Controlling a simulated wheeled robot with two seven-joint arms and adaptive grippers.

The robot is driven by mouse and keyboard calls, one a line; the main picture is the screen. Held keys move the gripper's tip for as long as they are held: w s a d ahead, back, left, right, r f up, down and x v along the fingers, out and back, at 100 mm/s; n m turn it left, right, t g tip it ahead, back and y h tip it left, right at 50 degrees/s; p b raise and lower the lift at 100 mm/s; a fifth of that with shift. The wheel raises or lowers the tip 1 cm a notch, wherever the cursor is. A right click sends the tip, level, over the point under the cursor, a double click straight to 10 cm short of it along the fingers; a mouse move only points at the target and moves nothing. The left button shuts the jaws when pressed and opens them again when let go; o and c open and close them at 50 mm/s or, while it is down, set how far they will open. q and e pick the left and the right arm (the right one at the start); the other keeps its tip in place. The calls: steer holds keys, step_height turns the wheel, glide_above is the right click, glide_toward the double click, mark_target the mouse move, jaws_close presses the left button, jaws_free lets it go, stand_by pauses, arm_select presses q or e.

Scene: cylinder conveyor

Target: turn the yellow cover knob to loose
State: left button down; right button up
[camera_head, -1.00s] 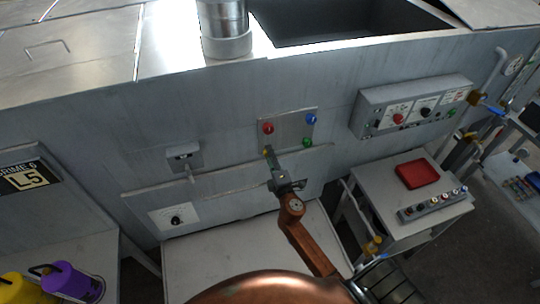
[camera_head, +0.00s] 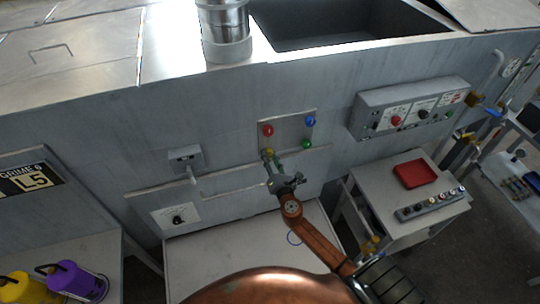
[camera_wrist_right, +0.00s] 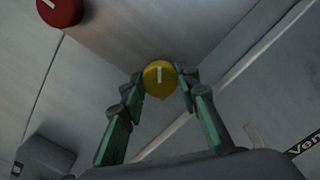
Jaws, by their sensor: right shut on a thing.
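The yellow cover knob (camera_head: 268,153) is at the lower left of a small square panel that also has red, blue and green knobs. In the right wrist view the yellow knob (camera_wrist_right: 159,78) shows a pale straight mark, near upright in the picture. My right gripper (camera_head: 271,160) is at the yellow knob, and the wrist view shows its two green fingers (camera_wrist_right: 160,84) shut on the knob from both sides. My left gripper is not in view.
The red knob (camera_head: 268,130), blue knob (camera_head: 310,121) and green knob (camera_head: 306,143) are close by on the panel (camera_head: 288,128). A ledge runs just below. A grey control box (camera_head: 412,107) is to the right. A side table holds a red tray (camera_head: 415,174).

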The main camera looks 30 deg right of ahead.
steer(key=n+p, duration=0.2)
steer(key=n, duration=0.2)
steer(key=shift+r, duration=0.1)
steer(key=shift+n+p, duration=0.75)
steer(key=shift+n, duration=1.05)
steer(key=o, duration=1.2)
steer(key=shift+c, duration=0.2)
steer(key=shift+s, duration=0.1)
steer(key=v, duration=1.1)
steer(key=shift+s, duration=0.4)
